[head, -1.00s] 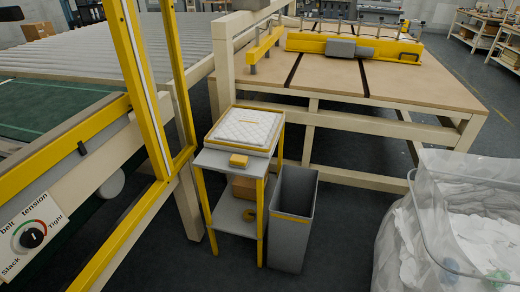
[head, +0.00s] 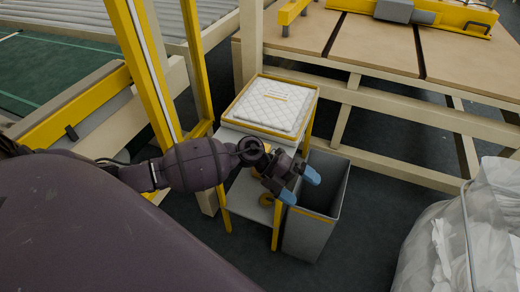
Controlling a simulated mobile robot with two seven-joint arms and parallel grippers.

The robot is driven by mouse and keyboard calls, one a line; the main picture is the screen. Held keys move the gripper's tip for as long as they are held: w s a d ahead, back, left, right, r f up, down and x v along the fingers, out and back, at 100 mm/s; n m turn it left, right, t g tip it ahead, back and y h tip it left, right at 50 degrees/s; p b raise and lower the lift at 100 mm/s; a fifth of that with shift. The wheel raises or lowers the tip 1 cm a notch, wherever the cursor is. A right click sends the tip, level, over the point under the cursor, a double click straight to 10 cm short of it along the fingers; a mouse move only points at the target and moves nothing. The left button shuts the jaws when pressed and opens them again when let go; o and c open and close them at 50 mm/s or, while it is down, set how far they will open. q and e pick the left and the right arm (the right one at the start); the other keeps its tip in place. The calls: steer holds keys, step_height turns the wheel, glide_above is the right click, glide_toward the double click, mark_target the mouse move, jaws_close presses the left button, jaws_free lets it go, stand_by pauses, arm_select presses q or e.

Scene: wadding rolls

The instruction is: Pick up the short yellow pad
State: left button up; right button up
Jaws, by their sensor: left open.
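The small yellow pad (head: 267,148) lies on the grey front ledge of a small stand (head: 232,134). My left wrist and gripper cover most of it, and only a bit of yellow shows. My left gripper (head: 299,186) is open and empty, with blue fingertips apart. In the picture its fingertips are to the lower right of the pad, in front of the stand's right leg and the bin. I cannot tell its height above the ledge. My right gripper is not in view.
A white quilted pad (head: 272,104) lies in a yellow-edged tray on the stand's top. A grey bin (head: 312,225) stands right of the stand. A yellow post (head: 146,75) rises at left. A clear bag of white scraps (head: 455,240) is at lower right.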

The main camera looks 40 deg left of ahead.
arm_select(q)
steer(key=w+a+r+y, duration=0.1)
steer(key=w+a+y, duration=0.2)
steer(key=a, duration=0.4)
steer(key=w+a+r+m+g+y, duration=0.1)
steer(key=w+a+y, duration=0.2)
steer(key=a+y, duration=0.2)
steer(key=w+a+r+m+g+y, duration=0.1)
steer(key=w+a+r+y, duration=0.1)
steer(key=a, duration=0.7)
steer(key=shift+w+y, duration=0.75)
steer(key=shift+y, duration=0.55)
step_height(320, 180, down, 5)
steer(key=shift+f+b, duration=0.1)
steer(key=shift+b, duration=0.5)
steer(key=f, duration=0.3)
steer(key=f+b, duration=0.1)
steer(key=shift+w+d+f, duration=0.25)
steer(key=shift+w, duration=0.15)
steer(key=shift+f, duration=0.35)
steer(key=shift+r, duration=0.1)
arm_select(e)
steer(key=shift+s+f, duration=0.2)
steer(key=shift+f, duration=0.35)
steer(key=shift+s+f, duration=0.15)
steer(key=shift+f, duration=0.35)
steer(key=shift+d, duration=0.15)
